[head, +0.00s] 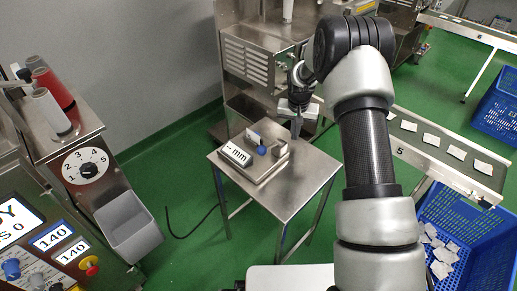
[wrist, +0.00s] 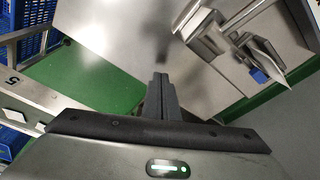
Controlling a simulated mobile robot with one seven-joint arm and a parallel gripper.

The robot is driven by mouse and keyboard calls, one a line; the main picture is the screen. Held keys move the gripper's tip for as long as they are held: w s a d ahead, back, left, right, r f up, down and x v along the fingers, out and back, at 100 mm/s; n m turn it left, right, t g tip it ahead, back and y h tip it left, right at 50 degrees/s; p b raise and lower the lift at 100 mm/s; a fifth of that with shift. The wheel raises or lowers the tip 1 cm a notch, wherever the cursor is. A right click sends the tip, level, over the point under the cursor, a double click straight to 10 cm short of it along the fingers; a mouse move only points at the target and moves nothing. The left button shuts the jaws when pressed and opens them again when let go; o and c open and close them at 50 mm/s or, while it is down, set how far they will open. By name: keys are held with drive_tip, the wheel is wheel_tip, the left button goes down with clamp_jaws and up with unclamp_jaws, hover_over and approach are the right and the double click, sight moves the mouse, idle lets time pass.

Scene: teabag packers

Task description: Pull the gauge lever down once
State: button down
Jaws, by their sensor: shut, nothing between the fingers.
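The gauge (head: 254,160) is a metal block with a "- mm" display, standing on a small steel table (head: 298,192). A blue knob (head: 262,150), apparently the end of the lever, shows on the gauge. In the wrist view the gauge (wrist: 207,32) is at the upper right, with the blue knob (wrist: 258,75) beside a pale pointed piece. My gripper (head: 297,128) is above the back right part of the table, to the right of the gauge and apart from it. In the wrist view my gripper (wrist: 161,80) has its fingers together, with nothing between them.
A conveyor (head: 440,150) with several teabags runs along the right, with a blue crate (head: 480,240) of teabags below it. A machine with a dial (head: 86,171) and a grey bin (head: 128,228) stands at left. The table's front right is clear.

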wheel_tip(320, 180, up, 8)
drive_tip(key=p, duration=0.3)
drive_tip(key=shift+p, duration=0.3)
drive_tip(key=shift+d, duration=0.1)
drive_tip(key=s+r+n+t, duration=0.1)
drive_tip(key=s+r, duration=0.7)
drive_tip(key=r, duration=0.4)
drive_tip(key=s+r+t, duration=0.1)
drive_tip(key=s+r, duration=0.8)
drive_tip(key=r, duration=0.4)
drive_tip(key=s+r+n+t, duration=0.1)
drive_tip(key=s+r+n, duration=0.15)
drive_tip(key=s, duration=1.85)
wheel_tip(320, 180, up, 14)
drive_tip(key=p, duration=1.3)
drive_tip(key=shift+s+f+y, duration=0.2)
drive_tip(key=shift+s+y, duration=0.1)
